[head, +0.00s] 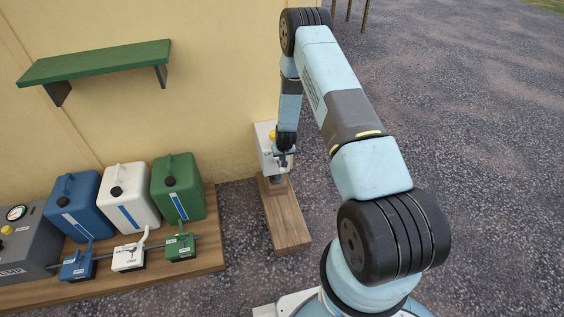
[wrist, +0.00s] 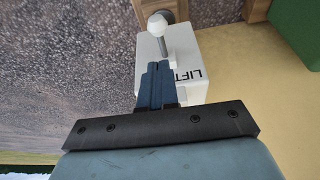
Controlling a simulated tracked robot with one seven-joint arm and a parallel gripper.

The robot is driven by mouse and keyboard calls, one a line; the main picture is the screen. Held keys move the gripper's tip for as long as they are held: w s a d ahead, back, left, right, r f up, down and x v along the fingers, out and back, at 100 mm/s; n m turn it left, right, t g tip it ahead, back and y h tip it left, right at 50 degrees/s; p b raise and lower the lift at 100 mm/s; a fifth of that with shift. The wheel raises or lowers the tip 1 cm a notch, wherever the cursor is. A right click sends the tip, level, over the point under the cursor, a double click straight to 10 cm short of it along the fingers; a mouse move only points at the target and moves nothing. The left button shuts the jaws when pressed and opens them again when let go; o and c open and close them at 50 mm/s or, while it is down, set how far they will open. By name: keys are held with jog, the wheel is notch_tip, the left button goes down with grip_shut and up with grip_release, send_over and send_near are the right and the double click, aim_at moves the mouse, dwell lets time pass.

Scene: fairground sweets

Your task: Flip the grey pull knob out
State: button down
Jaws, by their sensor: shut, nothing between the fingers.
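A pale grey ball knob (wrist: 157,24) on a thin metal stem sticks out from a white box marked LIFT (wrist: 185,75). In the head view the white box (head: 263,135) stands on a wooden post by the wall, and my gripper hides part of it. My gripper (wrist: 157,66) is shut and empty, its fingertips in front of the box and pointing toward the stem. A gap seems to show between fingertips and knob; I cannot tell whether they touch the stem. In the head view my gripper (head: 284,162) is at the box's front.
A wooden plank (head: 290,225) lies before the post. To the left, blue (head: 80,205), white (head: 127,197) and green (head: 178,187) canisters stand on a wooden platform, with small valve boxes and a grey gauge unit (head: 35,245). A green shelf (head: 95,62) is above.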

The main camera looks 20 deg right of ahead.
jog(key=shift+s+r, duration=0.25)
jog(key=shift+r, duration=0.45)
notch_tip(320, 180, up, 35)
jog(key=s+a, duration=0.1)
jog(key=s, duration=0.1)
jog(key=s+r+t, duration=0.1)
jog(key=s+r, duration=0.5)
jog(key=r, duration=0.3)
jog(key=s+r, duration=0.6)
jog(key=r, duration=0.3)
jog(key=s+r, duration=0.3)
jog(key=s, duration=0.6)
jog(key=s+r, duration=0.4)
jog(key=s, duration=0.6)
jog(key=s+d+r, duration=0.1)
jog(key=s+r, duration=0.3)
jog(key=s, duration=0.6)
jog(key=shift+s, duration=0.25)
